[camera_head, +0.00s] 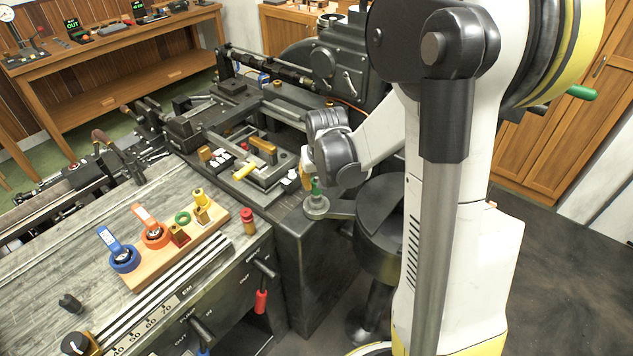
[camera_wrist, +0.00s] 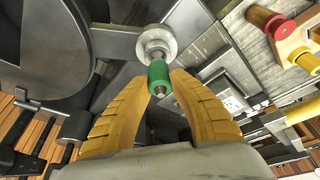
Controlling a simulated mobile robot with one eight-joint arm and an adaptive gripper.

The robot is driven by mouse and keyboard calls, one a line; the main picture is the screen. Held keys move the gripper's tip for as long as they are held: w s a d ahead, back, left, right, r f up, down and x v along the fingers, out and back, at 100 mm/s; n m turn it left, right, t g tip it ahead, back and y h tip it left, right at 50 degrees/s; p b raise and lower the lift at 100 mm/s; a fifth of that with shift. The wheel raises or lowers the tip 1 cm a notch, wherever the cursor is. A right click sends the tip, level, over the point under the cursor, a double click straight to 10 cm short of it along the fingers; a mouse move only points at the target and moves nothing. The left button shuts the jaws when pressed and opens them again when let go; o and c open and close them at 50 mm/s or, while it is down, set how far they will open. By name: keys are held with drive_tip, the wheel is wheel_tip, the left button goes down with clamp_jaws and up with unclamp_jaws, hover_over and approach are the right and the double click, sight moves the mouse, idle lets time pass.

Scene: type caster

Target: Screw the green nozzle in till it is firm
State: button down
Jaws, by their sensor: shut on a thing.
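The green nozzle (camera_wrist: 158,72) is a short green collar on a thin metal stem. Its far end meets a round metal fitting (camera_wrist: 156,43); I cannot tell how deep it sits. In the head view the nozzle (camera_head: 316,186) stands upright over the round fitting (camera_head: 316,207) at the machine's corner. My gripper (camera_wrist: 159,82) is shut on the nozzle, with a yellow finger on each side of it. In the head view my gripper (camera_head: 311,182) is partly hidden by its own wrist.
A wooden board (camera_head: 160,275) on the bench holds blue (camera_head: 123,258) and orange rings, a green ring (camera_head: 183,217) and yellow pieces. A red-topped knob (camera_head: 248,220) stands beside it. A dark round drum (camera_head: 385,230) is close to the right of the fitting.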

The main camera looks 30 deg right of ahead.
drive_tip(key=shift+f+b, duration=0.9)
drive_tip(key=shift+f, duration=0.2)
drive_tip(key=c, duration=1.2)
unclamp_jaws()
drive_tip(key=shift+r, duration=0.15)
drive_tip(key=v, duration=1.2)
drive_tip(key=s+a+f+n+t+y+b, duration=0.1)
drive_tip(key=s+a+n+t+b, duration=0.2)
drive_tip(key=s+a, duration=1)
drive_tip(key=shift+s+a+n+b, duration=0.15)
drive_tip(key=shift+a+n+b, duration=0.15)
drive_tip(key=shift+b, duration=0.35)
drive_tip(key=shift+o, duration=0.8)
drive_tip(key=shift+s+a+f, duration=0.15)
drive_tip(key=shift+s+a, duration=0.05)
